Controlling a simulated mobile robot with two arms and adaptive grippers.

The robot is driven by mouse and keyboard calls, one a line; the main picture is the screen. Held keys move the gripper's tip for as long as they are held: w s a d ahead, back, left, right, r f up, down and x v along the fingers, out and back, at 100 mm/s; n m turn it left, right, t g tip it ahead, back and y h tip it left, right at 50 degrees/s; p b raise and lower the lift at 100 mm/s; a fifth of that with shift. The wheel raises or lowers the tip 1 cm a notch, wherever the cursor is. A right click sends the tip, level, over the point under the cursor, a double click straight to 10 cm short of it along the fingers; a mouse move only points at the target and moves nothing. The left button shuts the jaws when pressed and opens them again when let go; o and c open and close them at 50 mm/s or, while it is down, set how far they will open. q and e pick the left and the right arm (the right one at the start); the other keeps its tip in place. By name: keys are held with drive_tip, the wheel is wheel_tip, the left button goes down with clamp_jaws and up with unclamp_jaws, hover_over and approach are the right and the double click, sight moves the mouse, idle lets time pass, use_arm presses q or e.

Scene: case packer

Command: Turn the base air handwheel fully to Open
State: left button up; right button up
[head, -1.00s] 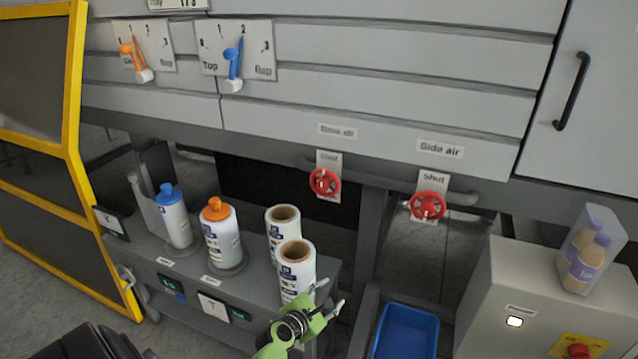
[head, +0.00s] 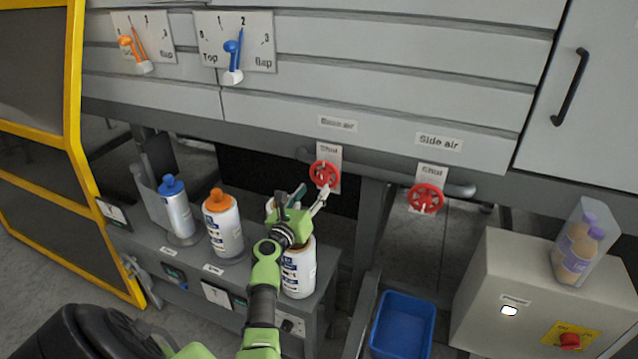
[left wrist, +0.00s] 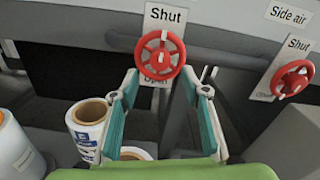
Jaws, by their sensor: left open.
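The base air handwheel (head: 324,174) is red and sits under the "Base air" label (head: 337,123), in front of a white plate reading "Shut" at the top. In the left wrist view the handwheel (left wrist: 160,55) is straight ahead, with the lower word on its plate partly hidden. My left gripper (head: 301,196) is open just below and left of the handwheel. In the left wrist view its two fingers (left wrist: 163,88) stand apart, with the handwheel beyond and between their tips. I cannot see contact. My right gripper is not in view.
The red side air handwheel (head: 426,198) is to the right on the same pipe. Label rolls and two bottles (head: 222,226) stand on the grey shelf below left. A blue bin (head: 403,325) and a grey control box (head: 520,300) are lower right.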

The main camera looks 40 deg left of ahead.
sight(322, 179)
use_arm(q)
drive_tip(key=shift+b+x, duration=0.3)
drive_tip(key=shift+x, duration=2.4)
drive_tip(key=c, duration=1.1)
